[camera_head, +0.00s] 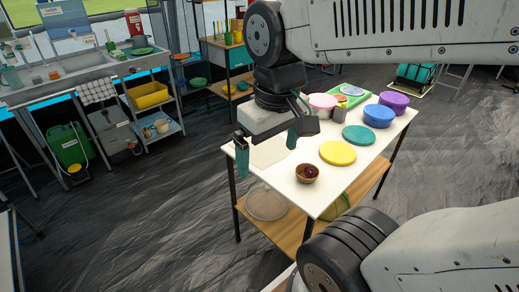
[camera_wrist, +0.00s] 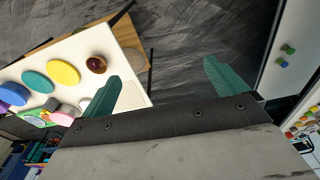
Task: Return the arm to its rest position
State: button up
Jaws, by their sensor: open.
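My gripper (camera_head: 266,147) hangs over the near left end of the white table in the body camera view, its two teal fingers spread apart with nothing between them. In the wrist view my gripper (camera_wrist: 163,92) also shows open and empty, with dark floor between its fingers. My arm reaches in from the right of the body camera view, bent, with the gripper at its far end. How high the gripper is above the tabletop is hard to tell.
The white table (camera_head: 330,202) holds a brown bowl (camera_head: 307,173) with something dark red inside, a yellow disc (camera_head: 337,153), a teal disc (camera_head: 358,135) and blue (camera_head: 378,116) and purple (camera_head: 394,101) round containers. A sink counter (camera_head: 75,72) stands at left. Open floor lies between.

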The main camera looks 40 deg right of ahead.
jog(key=shift+s+a+r, duration=0.1)
jog(key=shift+s+a, duration=0.25)
jog(key=shift+s, duration=0.35)
jog(key=shift+s+a+r, duration=0.1)
jog(key=shift+s+a, duration=0.25)
jog(key=shift+s, duration=0.35)
